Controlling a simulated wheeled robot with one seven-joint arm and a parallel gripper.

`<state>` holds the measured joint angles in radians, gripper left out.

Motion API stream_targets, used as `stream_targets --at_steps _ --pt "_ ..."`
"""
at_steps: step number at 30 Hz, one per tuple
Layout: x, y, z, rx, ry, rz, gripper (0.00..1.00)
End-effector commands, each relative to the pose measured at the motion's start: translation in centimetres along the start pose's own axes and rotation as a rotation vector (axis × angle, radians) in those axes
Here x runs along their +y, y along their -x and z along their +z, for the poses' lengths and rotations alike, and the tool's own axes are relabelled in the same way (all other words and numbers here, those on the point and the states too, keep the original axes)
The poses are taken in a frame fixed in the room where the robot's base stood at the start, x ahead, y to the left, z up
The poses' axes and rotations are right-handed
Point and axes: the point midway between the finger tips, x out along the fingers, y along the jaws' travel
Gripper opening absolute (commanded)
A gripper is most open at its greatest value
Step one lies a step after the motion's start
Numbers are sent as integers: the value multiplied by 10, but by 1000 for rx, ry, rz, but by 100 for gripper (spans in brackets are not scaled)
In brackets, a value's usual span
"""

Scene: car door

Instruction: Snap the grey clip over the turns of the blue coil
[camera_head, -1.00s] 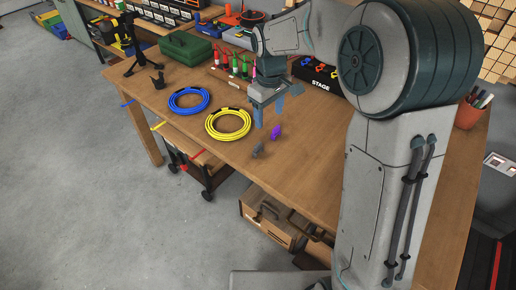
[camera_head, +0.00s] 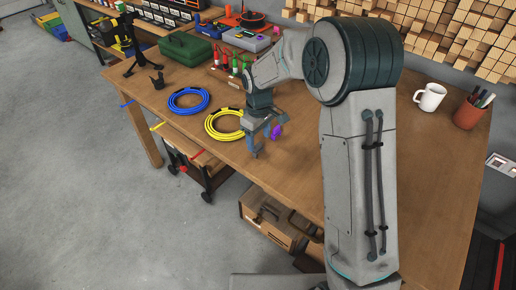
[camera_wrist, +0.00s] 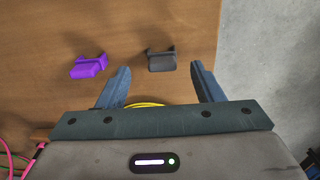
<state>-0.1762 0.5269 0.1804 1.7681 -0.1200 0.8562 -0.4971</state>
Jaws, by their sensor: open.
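The blue coil (camera_head: 189,101) lies flat on the table, left of a yellow coil (camera_head: 212,132). The grey clip (camera_wrist: 161,61) stands on the wood near the table's edge in the wrist view, ahead of the space between my fingers. In the head view my gripper hides the clip. My gripper (camera_wrist: 162,84) is open and empty, with one blue finger on each side of that space; in the head view it is low at the front edge (camera_head: 262,143). A purple clip (camera_wrist: 89,67) stands left of the grey one, outside my left finger.
The purple clip also shows beside my gripper in the head view (camera_head: 276,132). A black holder (camera_head: 157,81) and a green case (camera_head: 186,48) stand behind the blue coil. A white mug (camera_head: 430,97) and a pen pot (camera_head: 468,112) are far right.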

Motion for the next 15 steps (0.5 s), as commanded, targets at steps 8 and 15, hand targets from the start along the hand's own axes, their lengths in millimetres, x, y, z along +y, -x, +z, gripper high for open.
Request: stream_targets --at_steps 8,15 --pt "-3 -40 -1 -2 0 -2 60" --pt "-3 -46 -2 1 0 0 60"
